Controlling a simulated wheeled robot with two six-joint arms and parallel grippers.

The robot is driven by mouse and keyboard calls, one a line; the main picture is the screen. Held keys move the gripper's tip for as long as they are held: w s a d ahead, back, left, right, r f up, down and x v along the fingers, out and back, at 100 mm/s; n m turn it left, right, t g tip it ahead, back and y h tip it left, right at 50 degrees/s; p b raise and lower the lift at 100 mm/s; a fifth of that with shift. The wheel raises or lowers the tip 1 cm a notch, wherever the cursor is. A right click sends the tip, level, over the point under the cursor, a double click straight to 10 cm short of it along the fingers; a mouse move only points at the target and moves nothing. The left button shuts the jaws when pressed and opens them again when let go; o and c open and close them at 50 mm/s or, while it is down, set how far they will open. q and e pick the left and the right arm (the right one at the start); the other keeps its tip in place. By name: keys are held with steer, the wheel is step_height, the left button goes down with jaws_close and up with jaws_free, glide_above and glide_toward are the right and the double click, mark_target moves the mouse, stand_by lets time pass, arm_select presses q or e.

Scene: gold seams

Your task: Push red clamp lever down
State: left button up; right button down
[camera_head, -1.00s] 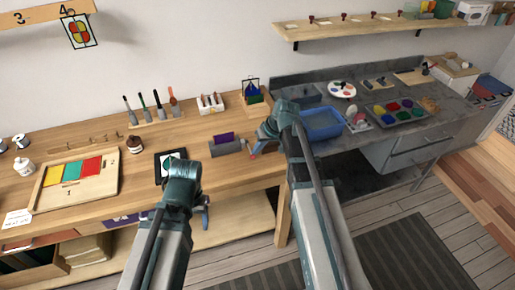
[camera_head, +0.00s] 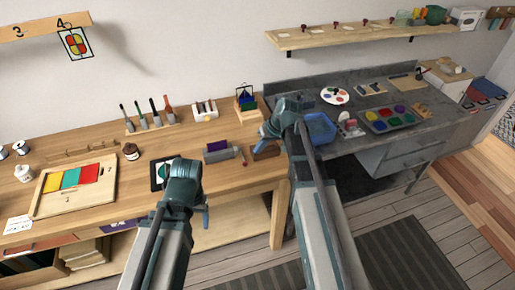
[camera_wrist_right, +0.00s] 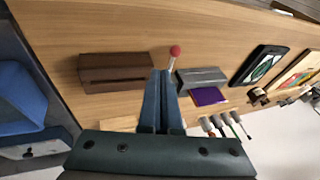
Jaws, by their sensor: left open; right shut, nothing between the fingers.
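The red clamp lever is a pale stem with a red ball end. In the right wrist view its red end (camera_wrist_right: 175,51) lies just past my right fingertips, with the stem partly behind one finger. In the head view the lever (camera_head: 243,161) is small, beside the grey clamp block (camera_head: 222,154), which holds a purple piece (camera_head: 217,145). My right gripper (camera_head: 264,133) is shut and empty above the bench near the lever; contact cannot be told. It also fills the lower right wrist view (camera_wrist_right: 161,73). My left gripper (camera_head: 205,218) is open and empty at the bench's front edge.
A brown block (camera_head: 265,151) lies on the wooden bench right of the lever. A framed dark tile (camera_head: 160,174) is left of the clamp. Tools stand in a rack (camera_head: 150,127) behind. A blue tub (camera_head: 321,128) sits on the grey bench at right.

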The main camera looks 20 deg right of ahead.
steer(key=s+p+v, duration=0.1)
steer(key=p+v, duration=0.6)
steer(key=v, duration=0.1)
steer(key=shift+r, duration=0.25)
steer(key=s+a+f+n+g+h, duration=0.2)
steer(key=s+a+h, duration=0.3)
steer(key=s+a, duration=1.2)
steer(key=shift+s+n+g, duration=0.4)
steer(key=shift+s+g, duration=0.3)
steer(key=shift+s, duration=0.05)
steer(key=shift+a, duration=0.1)
stand_by(0.5)
